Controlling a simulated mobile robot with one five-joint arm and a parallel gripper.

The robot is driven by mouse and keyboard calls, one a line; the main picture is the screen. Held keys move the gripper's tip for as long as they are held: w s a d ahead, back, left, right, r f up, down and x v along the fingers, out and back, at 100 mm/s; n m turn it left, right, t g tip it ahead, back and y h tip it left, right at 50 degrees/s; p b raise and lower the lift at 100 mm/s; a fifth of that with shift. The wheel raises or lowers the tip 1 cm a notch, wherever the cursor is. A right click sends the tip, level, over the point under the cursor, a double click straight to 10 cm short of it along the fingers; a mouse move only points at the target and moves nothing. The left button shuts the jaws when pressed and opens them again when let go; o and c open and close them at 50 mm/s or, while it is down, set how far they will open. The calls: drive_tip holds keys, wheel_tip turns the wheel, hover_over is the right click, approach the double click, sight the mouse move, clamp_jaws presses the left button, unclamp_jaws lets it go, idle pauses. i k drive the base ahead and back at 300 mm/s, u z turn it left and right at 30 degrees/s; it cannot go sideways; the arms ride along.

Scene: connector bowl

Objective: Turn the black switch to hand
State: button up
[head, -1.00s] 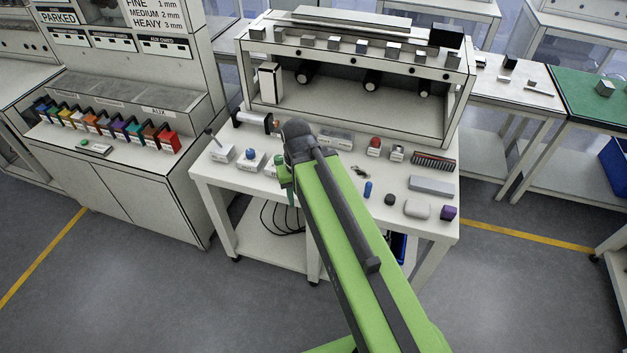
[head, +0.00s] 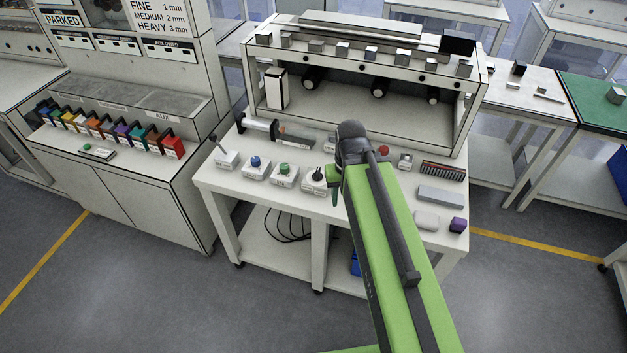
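A small white box with a black knob, which looks like the black switch (head: 317,176), stands on the white bench at the right end of a row of control boxes. Its label is too small to read, so I cannot tell which way the knob points. My gripper (head: 335,186) shows only as a small green part below the dark wrist, just right of the black switch. I cannot tell whether it touches the box. Its fingertips are not clear, and my green arm covers the bench right of it.
Left of the switch stand boxes with a green button (head: 285,170), a blue knob (head: 255,162) and a lever (head: 226,157). A red button (head: 384,150), a grey block (head: 440,197) and a purple block (head: 458,225) lie right of my arm. A shelf unit (head: 365,100) rises behind.

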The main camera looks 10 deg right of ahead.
sight(317, 175)
drive_tip(key=u, duration=0.05)
drive_tip(key=i, duration=0.55)
drive_tip(key=u, duration=0.65)
drive_tip(key=k, duration=1.4)
drive_tip(key=z, duration=0.3)
drive_tip(key=i, duration=1.05)
drive_tip(key=z, duration=0.05)
